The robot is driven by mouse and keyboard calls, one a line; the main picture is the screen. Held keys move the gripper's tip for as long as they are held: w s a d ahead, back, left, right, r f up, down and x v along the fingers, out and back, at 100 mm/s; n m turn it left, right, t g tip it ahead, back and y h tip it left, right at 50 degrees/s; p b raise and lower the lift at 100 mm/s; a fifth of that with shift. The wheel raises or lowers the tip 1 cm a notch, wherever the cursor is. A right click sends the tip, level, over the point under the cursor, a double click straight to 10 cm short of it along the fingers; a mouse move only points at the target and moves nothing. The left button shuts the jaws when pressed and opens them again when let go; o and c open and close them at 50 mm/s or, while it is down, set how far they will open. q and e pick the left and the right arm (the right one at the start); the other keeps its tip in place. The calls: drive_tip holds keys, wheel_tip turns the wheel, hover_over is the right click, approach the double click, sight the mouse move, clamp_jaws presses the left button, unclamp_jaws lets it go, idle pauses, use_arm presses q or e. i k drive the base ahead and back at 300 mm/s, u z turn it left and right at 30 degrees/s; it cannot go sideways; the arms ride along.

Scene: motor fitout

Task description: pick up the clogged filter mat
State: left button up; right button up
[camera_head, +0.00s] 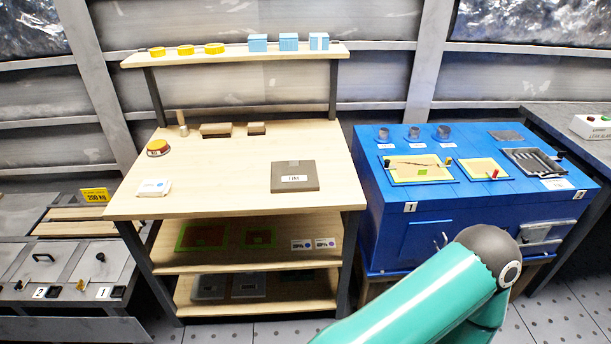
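No thing here can be named the clogged filter mat with certainty. A flat dark grey piece (506,136) lies at the back right of the blue cabinet's top (395,180); it may be the mat, but it is small. In front of it is a dark slatted frame (535,161) with a black knob at its right. A grey-brown slab with a label (295,177) lies on the wooden table. Neither gripper shows; only a green arm link of mine with a dark joint comes in from the bottom, in front of the blue cabinet.
The wooden table (225,185) has much clear top, with a red-orange button, a white labelled box (154,188) and shelves below. Yellow discs and blue boxes stand on its upper shelf (235,54). Several grey cylinders and two yellow-framed openings are on the blue cabinet. Grey lidded bins (60,265) stand left.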

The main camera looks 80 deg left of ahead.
sight(291, 174)
drive_tip(key=z, duration=2.05)
drive_tip(key=i, duration=0.1)
drive_tip(key=u, duration=3.15)
drive_tip(key=i, duration=0.25)
drive_tip(key=u, duration=2.4)
drive_tip(key=k, duration=0.45)
drive_tip(key=u, duration=0.35)
drive_tip(key=i, duration=1.6)
drive_tip(key=z, duration=0.4)
